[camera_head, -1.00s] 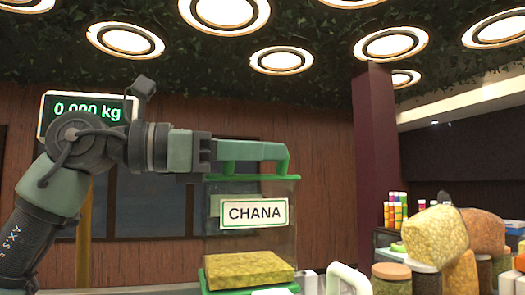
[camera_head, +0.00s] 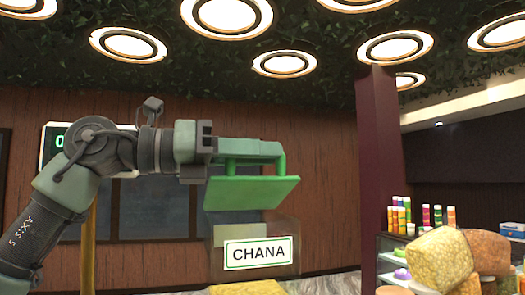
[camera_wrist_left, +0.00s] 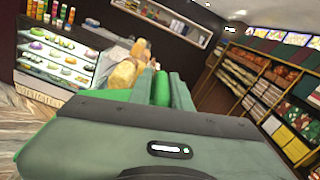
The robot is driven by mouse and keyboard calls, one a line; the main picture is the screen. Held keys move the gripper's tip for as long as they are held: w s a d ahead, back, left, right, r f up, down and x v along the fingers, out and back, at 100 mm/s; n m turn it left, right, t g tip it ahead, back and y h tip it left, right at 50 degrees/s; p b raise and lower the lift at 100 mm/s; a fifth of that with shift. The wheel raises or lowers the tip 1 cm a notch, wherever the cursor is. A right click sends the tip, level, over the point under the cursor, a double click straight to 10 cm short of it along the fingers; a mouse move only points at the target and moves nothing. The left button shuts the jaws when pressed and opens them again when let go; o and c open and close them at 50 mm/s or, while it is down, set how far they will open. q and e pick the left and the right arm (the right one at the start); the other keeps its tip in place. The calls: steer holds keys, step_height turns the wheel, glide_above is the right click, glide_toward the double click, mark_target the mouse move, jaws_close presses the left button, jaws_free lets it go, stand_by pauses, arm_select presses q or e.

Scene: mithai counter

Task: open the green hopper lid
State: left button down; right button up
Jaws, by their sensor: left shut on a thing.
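The green lid (camera_head: 250,193) is tilted up above the clear hopper (camera_head: 225,236), which carries a white CHANA label (camera_head: 257,253). Its underside faces me, and a gap shows between it and the hopper. My left gripper (camera_head: 268,150) is shut on the lid's green handle (camera_head: 282,163), above the lid. In the left wrist view the green handle (camera_wrist_left: 161,88) shows between the fingers. Yellow contents (camera_head: 255,287) show at the bottom of the hopper. My right gripper is not in view.
A scale display (camera_head: 54,143) is partly hidden behind my left arm. A maroon pillar (camera_head: 380,165) stands right of the hopper. Filled yellow sacks (camera_head: 440,258) and coloured bottles (camera_head: 400,217) are at the right. A display case (camera_wrist_left: 58,65) shows in the wrist view.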

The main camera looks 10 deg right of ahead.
arm_select(q)
steer(key=shift+w+a+r+n+p, duration=0.15)
steer(key=shift+w+r+n+p, duration=0.7)
steer(key=shift+n+p, duration=0.05)
steer(key=c, duration=1.4)
jaws_free()
steer(key=shift+s, duration=0.1)
